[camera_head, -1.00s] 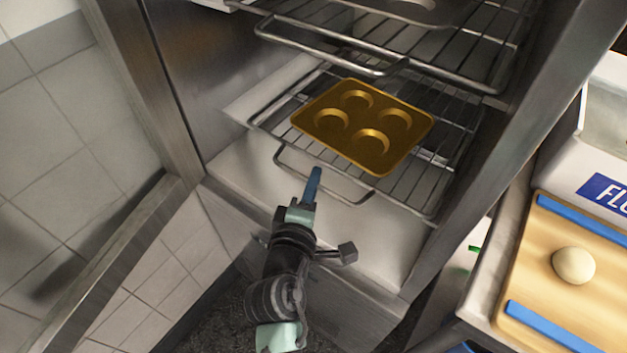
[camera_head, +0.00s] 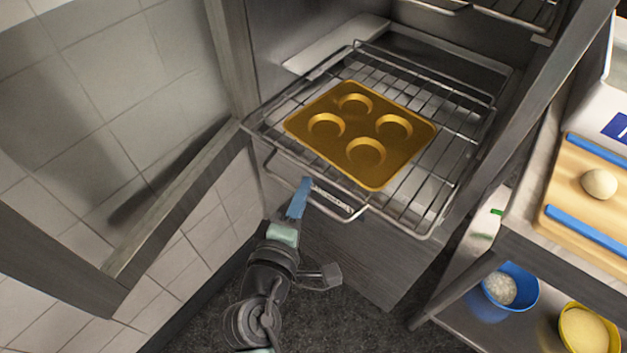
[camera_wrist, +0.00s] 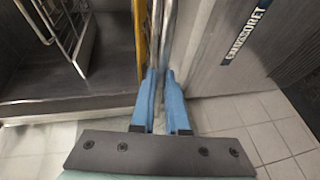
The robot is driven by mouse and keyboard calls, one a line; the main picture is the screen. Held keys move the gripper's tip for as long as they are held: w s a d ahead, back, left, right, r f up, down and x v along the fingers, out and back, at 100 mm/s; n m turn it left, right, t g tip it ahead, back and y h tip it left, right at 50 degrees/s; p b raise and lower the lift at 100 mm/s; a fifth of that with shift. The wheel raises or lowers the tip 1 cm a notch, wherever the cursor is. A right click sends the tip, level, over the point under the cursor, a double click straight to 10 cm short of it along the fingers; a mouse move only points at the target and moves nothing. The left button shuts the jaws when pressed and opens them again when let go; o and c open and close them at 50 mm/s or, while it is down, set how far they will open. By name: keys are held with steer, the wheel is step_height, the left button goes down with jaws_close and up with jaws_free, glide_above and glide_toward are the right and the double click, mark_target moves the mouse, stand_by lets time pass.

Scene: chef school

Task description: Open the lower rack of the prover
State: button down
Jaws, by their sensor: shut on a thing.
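The prover's lower rack (camera_head: 408,222) is a silver wire shelf that juts out past the cabinet front. A gold tray (camera_head: 330,150) with several round hollows lies on it. The rack's front has a wire handle loop (camera_head: 340,201). My gripper (camera_head: 301,195) has blue fingers and is shut on this handle, left of its middle. In the wrist view my gripper's two blue fingers (camera_wrist: 162,95) close around the metal bars of the rack. The gold tray's edge (camera_wrist: 140,35) shows just to the left there.
An upper rack (camera_head: 500,15) sits inside the prover. The open prover door (camera_head: 180,205) stands at left before a tiled wall. At right a counter holds a board (camera_head: 575,220) with dough, and bowls (camera_head: 510,285) sit below. Dark floor lies in front.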

steer(key=shift+s+a+b, duration=0.15)
steer(key=shift+s+a, duration=0.4)
steer(key=shift+s, duration=0.25)
steer(key=shift+s+a+b, duration=0.15)
steer(key=shift+s+a, duration=0.4)
steer(key=shift+s, duration=0.2)
steer(key=shift+s+a+b, duration=0.15)
steer(key=shift+s+a, duration=0.4)
steer(key=shift+s, duration=0.25)
steer(key=c, duration=0.9)
jaws_free()
steer(key=v, duration=1.3)
steer(key=shift+r, duration=0.1)
steer(key=shift+w, duration=0.1)
